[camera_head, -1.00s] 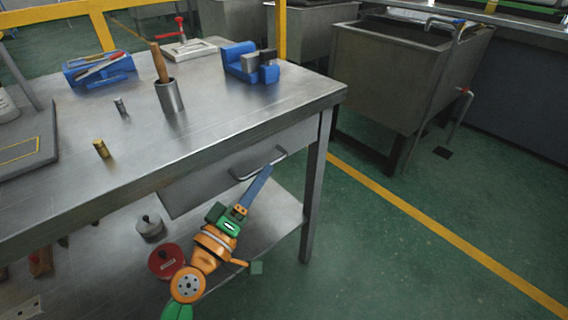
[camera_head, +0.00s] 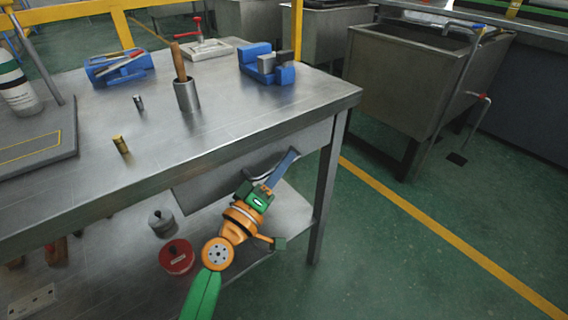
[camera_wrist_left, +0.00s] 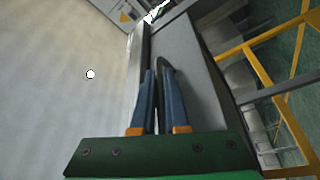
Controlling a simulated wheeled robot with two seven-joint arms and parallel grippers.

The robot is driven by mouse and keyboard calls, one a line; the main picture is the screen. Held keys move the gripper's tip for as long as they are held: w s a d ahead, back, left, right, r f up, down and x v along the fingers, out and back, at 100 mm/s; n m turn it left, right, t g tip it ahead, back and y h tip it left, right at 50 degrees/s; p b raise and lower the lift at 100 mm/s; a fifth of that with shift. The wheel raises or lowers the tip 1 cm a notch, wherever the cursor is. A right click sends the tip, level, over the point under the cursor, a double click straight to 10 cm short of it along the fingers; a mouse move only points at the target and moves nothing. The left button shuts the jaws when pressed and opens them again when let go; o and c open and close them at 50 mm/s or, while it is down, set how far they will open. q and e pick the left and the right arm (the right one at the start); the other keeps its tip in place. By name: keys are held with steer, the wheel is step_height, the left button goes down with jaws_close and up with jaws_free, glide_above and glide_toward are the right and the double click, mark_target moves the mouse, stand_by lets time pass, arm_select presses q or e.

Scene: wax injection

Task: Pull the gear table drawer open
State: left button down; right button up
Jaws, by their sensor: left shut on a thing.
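The gear table (camera_head: 235,130) is a grey metal bench. Its drawer (camera_head: 205,188) sits under the top, with its front close beneath the table edge. The dark bar handle (camera_head: 256,174) is partly hidden behind my left gripper (camera_head: 288,160). In the left wrist view, the blue fingers of this gripper (camera_wrist_left: 158,98) are nearly together, with the dark curved handle (camera_wrist_left: 164,66) between them near the drawer front (camera_wrist_left: 195,75). The left gripper is shut on the handle. My right gripper is not in view.
A blue vise (camera_head: 268,65), a cup (camera_head: 187,95) and a blue holder (camera_head: 119,68) stand on the tabletop. A red-topped can (camera_head: 177,257) and a metal weight (camera_head: 161,222) are on the lower shelf. Green floor (camera_head: 400,260) is open to the right.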

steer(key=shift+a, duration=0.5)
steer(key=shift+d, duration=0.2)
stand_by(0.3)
